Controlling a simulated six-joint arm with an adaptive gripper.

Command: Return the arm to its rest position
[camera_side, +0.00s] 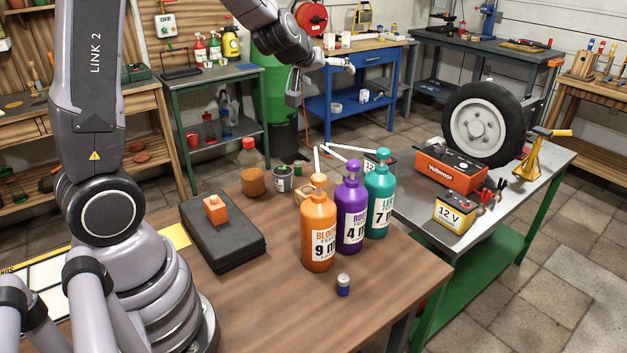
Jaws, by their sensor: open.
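My arm rises at the left from its base and reaches over to the top middle. My gripper (320,82) is raised above and behind the bottles, in front of the blue workbench. Its fingers are spread open, and I see nothing between them. It is clear of the wooden table (245,315) and touches nothing that I can see.
Orange (318,222), purple (350,228) and teal (379,203) pump bottles stand on the table. A black case (225,245) bears an orange block (215,208). A small battery (343,284) stands near the front. The metal bench (405,203) at right holds car batteries and a wheel.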

